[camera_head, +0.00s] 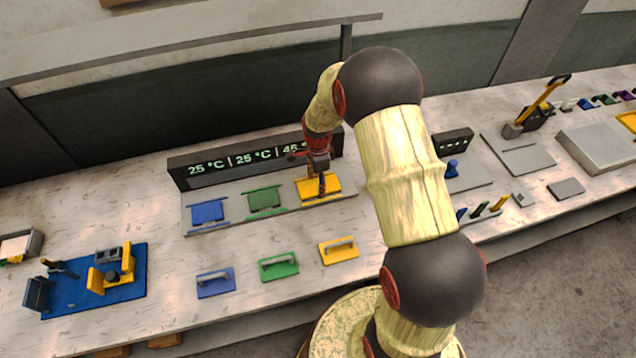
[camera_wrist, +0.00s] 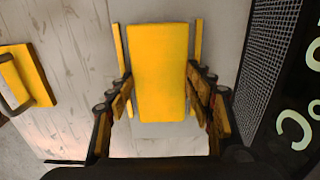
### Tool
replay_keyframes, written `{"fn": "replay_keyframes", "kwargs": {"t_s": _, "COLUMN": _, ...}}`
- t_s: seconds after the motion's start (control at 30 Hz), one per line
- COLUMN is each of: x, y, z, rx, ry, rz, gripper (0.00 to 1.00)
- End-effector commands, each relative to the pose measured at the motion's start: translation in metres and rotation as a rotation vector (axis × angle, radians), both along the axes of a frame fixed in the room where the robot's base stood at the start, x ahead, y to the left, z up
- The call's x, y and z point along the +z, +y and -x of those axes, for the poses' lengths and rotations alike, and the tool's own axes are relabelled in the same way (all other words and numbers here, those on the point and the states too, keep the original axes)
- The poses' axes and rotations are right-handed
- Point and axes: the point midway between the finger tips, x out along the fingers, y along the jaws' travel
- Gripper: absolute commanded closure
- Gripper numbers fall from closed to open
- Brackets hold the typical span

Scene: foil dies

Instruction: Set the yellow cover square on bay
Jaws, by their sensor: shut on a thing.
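My gripper (camera_head: 320,184) is over the yellow bay (camera_head: 335,185), the right one of three bays in a row. In the wrist view its fingers (camera_wrist: 160,95) are shut on the two sides of a plain flat yellow block (camera_wrist: 158,65). The block lies between two thin yellow side rails (camera_wrist: 198,42), roughly parallel to them; I cannot tell whether it rests on the bay. The yellow cover with a grey handle (camera_head: 338,250) lies apart on the bench in front of the bay; it also shows at the left of the wrist view (camera_wrist: 22,75).
A dark display (camera_head: 250,158) stands close behind the bays. The blue bay (camera_head: 208,212) and green bay (camera_head: 264,200) are to the left. A blue cover (camera_head: 215,282) and green cover (camera_head: 278,266) lie in front. A blue fixture board (camera_head: 125,285) is at far left.

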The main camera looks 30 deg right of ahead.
Motion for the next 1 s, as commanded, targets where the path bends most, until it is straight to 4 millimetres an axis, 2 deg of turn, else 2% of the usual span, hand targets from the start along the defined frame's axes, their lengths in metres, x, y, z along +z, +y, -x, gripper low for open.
{"fn": "replay_keyframes", "kwargs": {"t_s": 0.37, "x": -0.0046, "y": -0.0002, "z": -0.0004, "rx": 0.0, "ry": -0.002, "rz": 0.0, "gripper": 0.78}}
{"fn": "replay_keyframes", "kwargs": {"t_s": 0.4, "x": -0.0043, "y": -0.0002, "z": -0.0003, "rx": 0.0, "ry": -0.001, "rz": 0.0, "gripper": 0.46}}
{"fn": "replay_keyframes", "kwargs": {"t_s": 0.7, "x": -0.0041, "y": -0.0001, "z": 0.0, "rx": 0.0, "ry": -0.001, "rz": 0.0, "gripper": 0.29}}
{"fn": "replay_keyframes", "kwargs": {"t_s": 1.0, "x": -0.0035, "y": -0.0002, "z": -0.0003, "rx": 0.0, "ry": -0.001, "rz": 0.0, "gripper": 0.29}}
